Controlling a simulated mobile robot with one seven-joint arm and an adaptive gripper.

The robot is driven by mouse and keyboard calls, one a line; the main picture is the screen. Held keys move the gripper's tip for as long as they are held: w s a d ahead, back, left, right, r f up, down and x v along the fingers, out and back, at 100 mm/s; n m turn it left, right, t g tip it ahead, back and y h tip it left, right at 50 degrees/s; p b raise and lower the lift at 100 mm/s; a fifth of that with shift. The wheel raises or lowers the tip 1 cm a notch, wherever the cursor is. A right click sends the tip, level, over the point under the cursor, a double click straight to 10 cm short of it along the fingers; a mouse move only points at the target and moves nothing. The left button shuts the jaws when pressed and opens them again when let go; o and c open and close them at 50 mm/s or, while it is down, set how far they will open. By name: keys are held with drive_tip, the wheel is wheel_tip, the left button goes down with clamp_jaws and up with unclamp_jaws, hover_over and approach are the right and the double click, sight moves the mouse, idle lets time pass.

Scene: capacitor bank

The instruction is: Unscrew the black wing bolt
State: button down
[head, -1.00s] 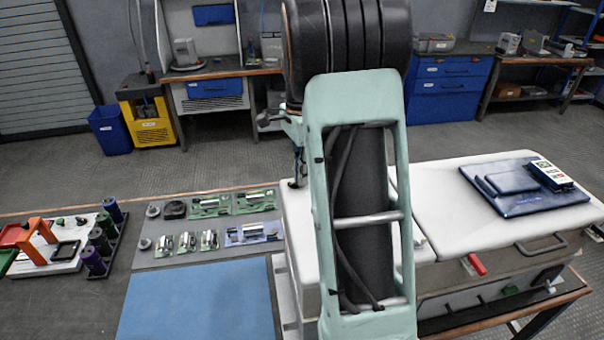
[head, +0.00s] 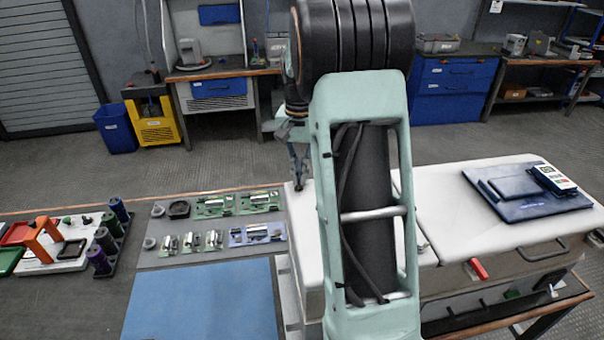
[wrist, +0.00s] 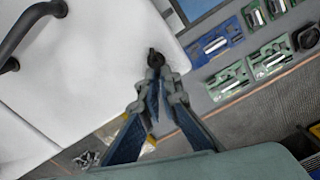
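The black wing bolt (wrist: 155,58) shows as a small dark piece at my fingertips in the wrist view, near the edge of the white housing top (wrist: 105,60). My gripper (wrist: 156,72) has blue and grey fingers that come together at the bolt and look shut on it. The fingertips hide part of the bolt. In the head view my gripper (head: 299,183) points down at the left far corner of the white housing (head: 450,190). The bolt is too small to make out there, and my arm covers much of the housing.
Green and blue circuit boards (head: 235,203) lie on the grey mat left of the housing. A blue mat (head: 200,300) lies in front of them. A dark blue panel (head: 528,187) lies on the housing's right part. A black handle (wrist: 25,30) stands on the white top.

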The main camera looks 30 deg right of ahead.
drive_tip(key=n, duration=0.2)
drive_tip(key=a+n, duration=0.1)
drive_tip(key=n, duration=0.2)
drive_tip(key=shift+s+a+f+n, duration=0.1)
drive_tip(key=shift+a+f+n, duration=0.05)
drive_tip(key=shift+f+n, duration=0.15)
drive_tip(key=n, duration=0.4)
drive_tip(key=shift+s+a, duration=0.1)
drive_tip(key=shift+a, duration=0.15)
drive_tip(key=n, duration=0.4)
drive_tip(key=n+p, duration=0.1)
drive_tip(key=shift+s+a+n, duration=0.2)
drive_tip(key=shift+a+n, duration=0.05)
drive_tip(key=shift+n, duration=0.15)
drive_tip(key=shift+s+a+r+n+p, duration=0.1)
drive_tip(key=shift+s+n+p, duration=0.05)
drive_tip(key=shift+n, duration=1.15)
drive_tip(key=shift+s+n+p, duration=0.15)
drive_tip(key=shift+n, duration=1.15)
drive_tip(key=c, duration=2.1)
unclamp_jaws()
drive_tip(key=shift+w, duration=0.15)
drive_tip(key=shift+r, duration=0.1)
